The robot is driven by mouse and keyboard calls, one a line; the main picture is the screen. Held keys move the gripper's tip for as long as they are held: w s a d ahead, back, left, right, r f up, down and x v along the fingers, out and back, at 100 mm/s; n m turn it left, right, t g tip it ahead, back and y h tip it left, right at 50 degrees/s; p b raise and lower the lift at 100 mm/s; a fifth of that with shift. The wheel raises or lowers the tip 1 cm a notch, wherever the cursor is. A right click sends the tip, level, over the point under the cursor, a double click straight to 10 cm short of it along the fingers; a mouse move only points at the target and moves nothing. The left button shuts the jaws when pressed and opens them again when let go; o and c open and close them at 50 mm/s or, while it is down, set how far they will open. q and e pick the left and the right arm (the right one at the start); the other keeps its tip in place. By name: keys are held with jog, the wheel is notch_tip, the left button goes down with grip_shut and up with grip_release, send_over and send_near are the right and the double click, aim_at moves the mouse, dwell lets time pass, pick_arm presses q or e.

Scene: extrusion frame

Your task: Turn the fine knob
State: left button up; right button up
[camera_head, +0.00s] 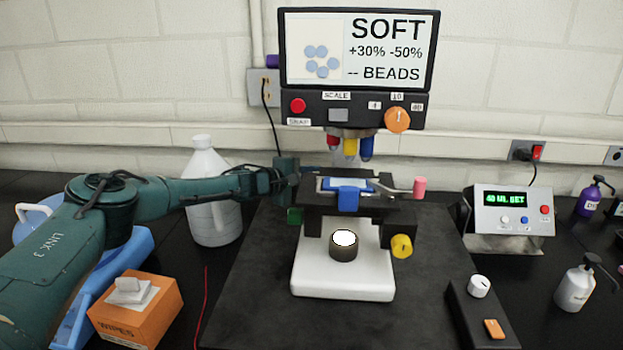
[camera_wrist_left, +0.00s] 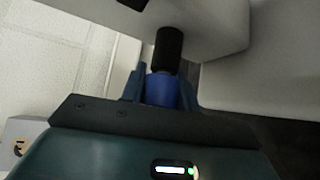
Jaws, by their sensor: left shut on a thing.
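A microscope with a white base (camera_head: 343,278) stands on a dark mat. Its screen (camera_head: 359,48) reads SOFT, +30% -50%, -- BEADS, with several blurred blue discs. My left gripper (camera_head: 292,172) is at the left of the microscope, behind the stage; its fingertips are hidden in the head view. In the left wrist view my left gripper (camera_wrist_left: 163,82) is shut on a blue knob (camera_wrist_left: 160,92), with a black cylinder (camera_wrist_left: 168,48) in line beyond it. This knob is likely the fine knob; no label shows. My right gripper is not in view.
A green knob (camera_head: 294,215) sits just below my left gripper, and a yellow knob (camera_head: 401,246) on the microscope's right. A white jug (camera_head: 212,195) and an orange wipes box (camera_head: 137,307) stand left. A display box (camera_head: 513,210) stands right.

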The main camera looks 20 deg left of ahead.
pick_arm(q)
jog(key=c, duration=0.3)
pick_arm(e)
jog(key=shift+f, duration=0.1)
